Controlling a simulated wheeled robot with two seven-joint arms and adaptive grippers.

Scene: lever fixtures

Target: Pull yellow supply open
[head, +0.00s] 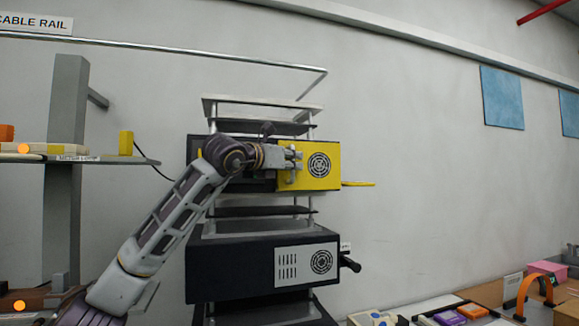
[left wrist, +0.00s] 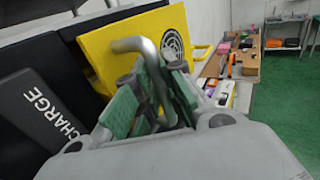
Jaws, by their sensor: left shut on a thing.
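The yellow supply (head: 325,165) sits in the upper bay of a rack, its yellow face bearing a round fan grille. In the left wrist view the yellow supply (left wrist: 105,52) shows a bent grey metal handle (left wrist: 135,45) on its face. My left gripper (head: 296,165) is at the left part of that face. In the left wrist view its green-padded fingers (left wrist: 155,90) are closed around the handle. Part of the handle is hidden between the fingers. My right gripper is in neither view.
A black unit (head: 225,265) with a grille and a side knob sits in the bay below. A black panel marked CHARGE (left wrist: 45,110) is beside the supply. A shelf (head: 80,159) stands left; a bench (head: 490,305) with small items is lower right.

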